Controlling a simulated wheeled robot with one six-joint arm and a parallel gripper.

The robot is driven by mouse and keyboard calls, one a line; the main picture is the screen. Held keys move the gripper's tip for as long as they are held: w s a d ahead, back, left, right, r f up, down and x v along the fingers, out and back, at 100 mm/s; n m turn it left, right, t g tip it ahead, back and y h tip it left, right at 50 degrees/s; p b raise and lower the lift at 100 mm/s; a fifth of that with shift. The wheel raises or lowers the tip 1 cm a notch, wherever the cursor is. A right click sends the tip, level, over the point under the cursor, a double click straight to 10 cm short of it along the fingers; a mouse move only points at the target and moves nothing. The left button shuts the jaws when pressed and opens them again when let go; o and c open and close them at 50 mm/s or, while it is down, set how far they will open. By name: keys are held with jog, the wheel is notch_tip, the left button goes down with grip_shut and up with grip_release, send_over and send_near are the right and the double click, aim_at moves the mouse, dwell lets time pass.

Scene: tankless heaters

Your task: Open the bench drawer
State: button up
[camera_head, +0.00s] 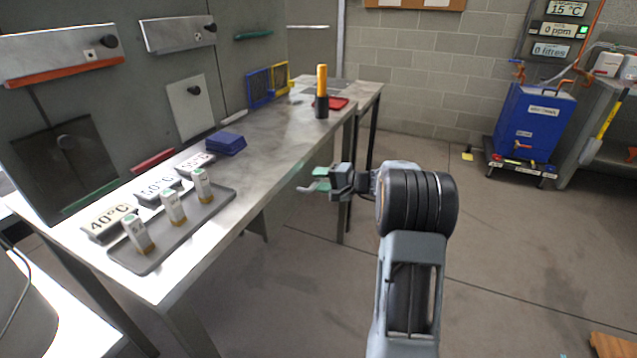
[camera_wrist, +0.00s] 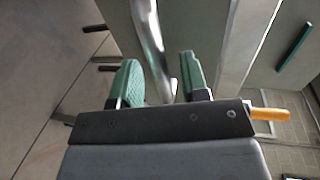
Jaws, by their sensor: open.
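The steel bench (camera_head: 275,148) runs along the left of the head view. My gripper (camera_head: 318,180) is beside its front edge, toward the far end. In the wrist view my gripper (camera_wrist: 160,82) is open, with its two green finger pads apart. A curved shiny metal bar (camera_wrist: 150,35), which looks like a drawer handle, runs between the pads. Whether either pad touches it I cannot tell. The drawer front is not clear in the head view, being below the bench top and partly behind my gripper.
On the bench stand a grey tray (camera_head: 150,262) with small labelled blocks, a blue stack (camera_head: 226,143) and a yellow-and-black upright tool (camera_head: 321,92). A blue unit (camera_head: 535,122) stands on a low trolley at the back right. The floor right of the bench is mostly clear.

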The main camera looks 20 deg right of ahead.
jog(key=shift+w+a+f, duration=0.1)
jog(key=shift+w+a, duration=0.3)
jog(key=shift+c, duration=0.2)
grip_shut()
